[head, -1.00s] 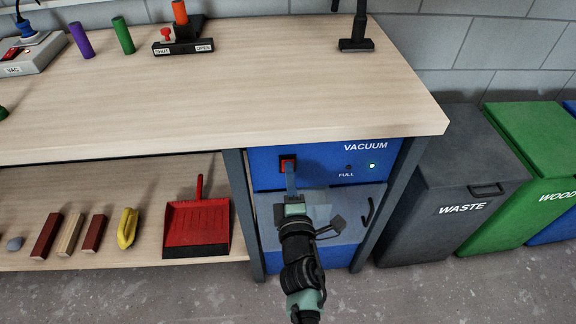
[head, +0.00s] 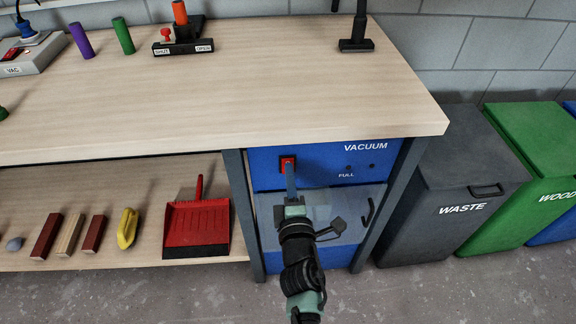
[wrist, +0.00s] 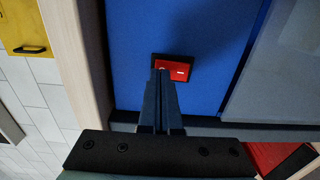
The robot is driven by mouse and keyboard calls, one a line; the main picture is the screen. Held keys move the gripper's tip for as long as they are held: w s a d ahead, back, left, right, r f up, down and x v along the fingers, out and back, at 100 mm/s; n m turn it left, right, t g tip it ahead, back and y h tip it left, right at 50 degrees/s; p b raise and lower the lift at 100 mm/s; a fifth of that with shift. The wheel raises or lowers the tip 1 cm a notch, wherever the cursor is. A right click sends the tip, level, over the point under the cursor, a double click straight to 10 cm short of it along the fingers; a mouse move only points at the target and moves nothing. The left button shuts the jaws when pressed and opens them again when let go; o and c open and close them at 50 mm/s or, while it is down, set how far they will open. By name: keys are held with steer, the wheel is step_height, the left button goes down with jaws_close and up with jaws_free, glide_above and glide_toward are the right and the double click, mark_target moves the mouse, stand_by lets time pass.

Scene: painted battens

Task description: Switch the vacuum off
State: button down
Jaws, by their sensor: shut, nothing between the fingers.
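The blue vacuum unit (head: 320,170) sits under the right end of the workbench, with VACUUM and FULL lettering. Its red rocker switch (head: 287,162) is at the upper left of the front; the switch also shows in the wrist view (wrist: 179,70). Two small lamps on the panel are dark, including the right one (head: 372,165). My gripper (head: 290,170) is shut and empty, its fingertips at the lower part of the switch in the head view. In the wrist view the fingertips (wrist: 160,75) overlap the switch's left part; I cannot tell whether they still touch.
A red dustpan (head: 197,225), a yellow object (head: 127,228) and several blocks lie on the lower shelf. A dark WASTE bin (head: 450,190) and a green WOOD bin (head: 530,160) stand at the right. The bench top (head: 250,90) is mostly clear.

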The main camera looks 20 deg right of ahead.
steer(key=shift+v, duration=2.95)
